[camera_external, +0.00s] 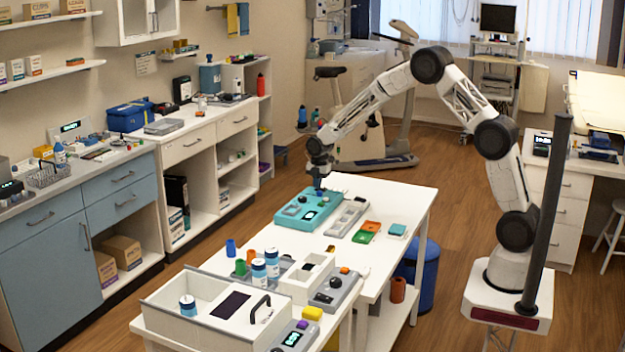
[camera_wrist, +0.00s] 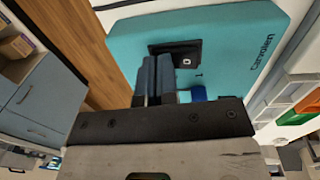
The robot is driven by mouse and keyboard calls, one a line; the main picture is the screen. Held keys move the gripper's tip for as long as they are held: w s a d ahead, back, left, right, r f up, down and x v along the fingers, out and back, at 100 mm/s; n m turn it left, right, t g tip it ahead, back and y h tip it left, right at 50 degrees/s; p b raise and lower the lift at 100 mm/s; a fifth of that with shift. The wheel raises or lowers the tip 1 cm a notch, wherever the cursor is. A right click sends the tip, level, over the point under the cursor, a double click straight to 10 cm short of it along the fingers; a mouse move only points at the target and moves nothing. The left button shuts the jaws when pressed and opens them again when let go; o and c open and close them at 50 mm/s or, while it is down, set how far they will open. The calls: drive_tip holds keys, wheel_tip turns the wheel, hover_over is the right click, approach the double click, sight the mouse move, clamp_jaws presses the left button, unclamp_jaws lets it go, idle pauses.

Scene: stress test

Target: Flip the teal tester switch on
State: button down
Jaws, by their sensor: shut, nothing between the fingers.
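The teal tester (camera_external: 292,221) lies on the white table, with a dark display on its top. In the wrist view the teal tester (camera_wrist: 222,35) fills the upper middle. Its black switch (camera_wrist: 188,49) shows a "0" mark, with a "1" printed on the teal face beside it. My gripper (camera_external: 319,189) is over the tester's far part, pointing down. In the wrist view my gripper (camera_wrist: 155,62) is shut and empty, its fingertips right at the switch and covering part of it. I cannot tell whether they touch it. A blue round part (camera_wrist: 199,93) shows partly behind the gripper.
A grey panel (camera_external: 346,218) lies just right of the tester. Orange and green pieces (camera_external: 366,232) and a teal block (camera_external: 397,230) lie farther right. Nearer are bottles (camera_external: 272,262) and a white tray (camera_external: 185,335). The table's far right is clear.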

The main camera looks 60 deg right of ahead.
drive_tip(key=shift+f+g, duration=0.6)
drive_tip(key=shift+g, duration=0.2)
drive_tip(key=shift+f, duration=0.25)
drive_tip(key=shift+s+f, duration=0.1)
drive_tip(key=shift+f, duration=0.1)
drive_tip(key=shift+s, duration=0.15)
drive_tip(key=shift+s+r, duration=0.25)
drive_tip(key=shift+s, duration=0.4)
drive_tip(key=shift+r, duration=0.1)
wheel_tip(320, 180, up, 15)
drive_tip(key=w, duration=0.1)
drive_tip(key=shift+w+r, duration=0.15)
drive_tip(key=shift+w, duration=0.2)
